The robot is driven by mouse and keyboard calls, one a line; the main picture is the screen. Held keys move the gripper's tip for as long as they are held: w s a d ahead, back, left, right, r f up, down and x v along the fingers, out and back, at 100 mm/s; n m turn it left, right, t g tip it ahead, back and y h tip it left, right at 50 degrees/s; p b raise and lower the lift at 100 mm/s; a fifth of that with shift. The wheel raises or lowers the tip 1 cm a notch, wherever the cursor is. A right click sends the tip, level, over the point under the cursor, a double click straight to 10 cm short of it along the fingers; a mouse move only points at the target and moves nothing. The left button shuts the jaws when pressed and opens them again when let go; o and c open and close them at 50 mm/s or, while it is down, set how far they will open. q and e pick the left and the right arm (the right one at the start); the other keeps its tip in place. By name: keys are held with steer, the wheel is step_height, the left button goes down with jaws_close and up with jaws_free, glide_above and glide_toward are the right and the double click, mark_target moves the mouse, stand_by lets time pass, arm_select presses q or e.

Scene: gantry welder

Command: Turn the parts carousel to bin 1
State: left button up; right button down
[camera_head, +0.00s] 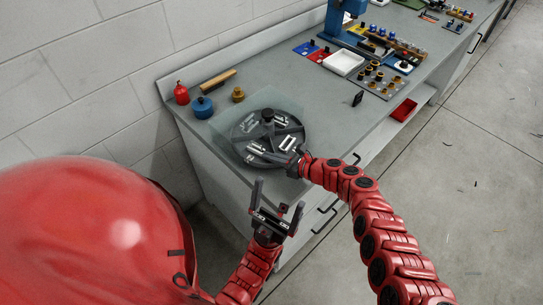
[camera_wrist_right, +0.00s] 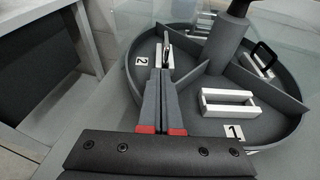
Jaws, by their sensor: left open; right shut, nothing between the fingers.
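The parts carousel (camera_head: 291,139) is a round dark grey tray with raised dividers and a central knob (camera_head: 267,115), on the near end of the bench. In the right wrist view the carousel (camera_wrist_right: 270,127) shows label 2 (camera_wrist_right: 142,61) on the left and label 1 (camera_wrist_right: 233,131) at the near right. White rectangular frames lie in its bins. My right gripper (camera_head: 262,153) is shut and empty, reaching over the near rim; its fingertips (camera_wrist_right: 161,72) are beside label 2. Whether they touch the tray is unclear. My left gripper (camera_head: 278,197) is open, in front of the bench.
Clear panels stand around the carousel. A red bottle (camera_head: 181,93), a blue container (camera_head: 203,107) and a brass piece (camera_head: 238,95) stand behind it. A small black upright piece (camera_head: 357,98) and white tray (camera_head: 343,62) are farther right. Bench top between is clear.

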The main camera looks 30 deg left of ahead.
steer(key=a+m+t+p, duration=0.1)
steer(key=p, duration=0.1)
steer(key=shift+s+r+p, duration=0.35)
steer(key=shift+s, duration=0.05)
steer(key=shift+s+a+f+m+t+p, duration=0.15)
steer(key=shift+s+a+m+t+p, duration=0.15)
steer(key=shift+a+m+t+p, duration=0.4)
steer(key=shift+d+t, duration=0.2)
steer(key=shift+t, duration=0.2)
steer(key=shift+w+f+h, duration=0.1)
steer(key=shift+f+h, duration=0.1)
steer(key=shift+h, duration=0.1)
